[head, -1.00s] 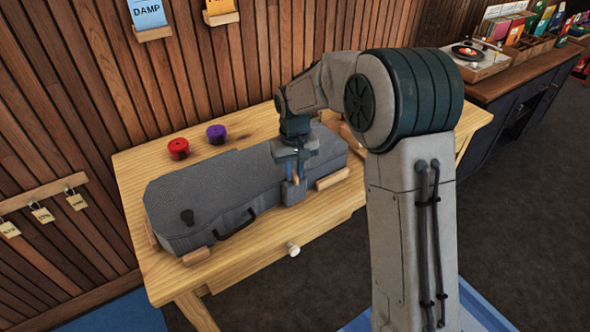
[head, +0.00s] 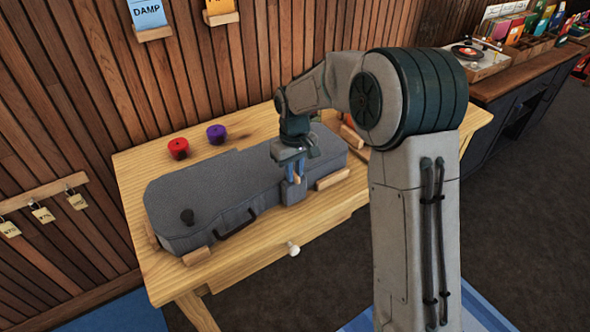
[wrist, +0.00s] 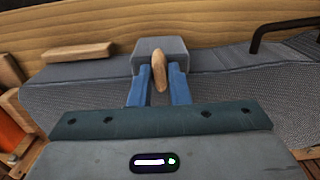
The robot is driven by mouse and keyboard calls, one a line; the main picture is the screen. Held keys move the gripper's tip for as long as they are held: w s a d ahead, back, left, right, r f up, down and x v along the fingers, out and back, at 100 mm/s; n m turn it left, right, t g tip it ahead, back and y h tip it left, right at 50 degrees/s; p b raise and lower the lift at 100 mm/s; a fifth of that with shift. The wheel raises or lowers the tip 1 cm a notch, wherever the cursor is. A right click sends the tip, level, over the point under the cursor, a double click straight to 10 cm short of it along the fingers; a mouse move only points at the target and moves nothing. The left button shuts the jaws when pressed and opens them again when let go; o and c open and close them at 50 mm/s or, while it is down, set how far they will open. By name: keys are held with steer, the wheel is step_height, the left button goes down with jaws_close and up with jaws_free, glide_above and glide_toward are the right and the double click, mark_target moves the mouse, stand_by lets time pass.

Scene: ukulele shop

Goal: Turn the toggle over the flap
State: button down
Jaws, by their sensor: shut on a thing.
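The grey ukulele case (head: 195,190) lies on the wooden table. A grey flap (head: 292,194) hangs over its front edge near the right end; it also shows in the wrist view (wrist: 146,60). The toggle (wrist: 159,72) is a small tan wooden peg in front of the flap. In the wrist view its long side runs roughly up and down the picture. My gripper (head: 295,179) points down at the flap, and its blue fingers (wrist: 160,85) are shut on the toggle, one on each side. The fingers partly hide the toggle in the head view.
Wooden blocks (head: 332,178) sit against the case.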

steer(key=c, duration=1.4)
jaws_free()
steer(key=shift+o, duration=0.2)
step_height(320, 180, up, 14)
steer(key=s+d+f+m+t, duration=0.1)
steer(key=s+d+m, duration=0.1)
steer(key=s+d, duration=0.3)
steer(key=s+d+f+m+t, duration=0.1)
steer(key=s+d, duration=0.4)
steer(key=s, duration=0.7)
steer(key=s+d+f+m, duration=0.1)
steer(key=s+d+m, duration=0.3)
steer(key=s+d, duration=0.2)
steer(key=s, duration=0.2)
steer(key=shift+s+f+t, duration=0.3)
steer(key=shift+f+t, duration=0.1)
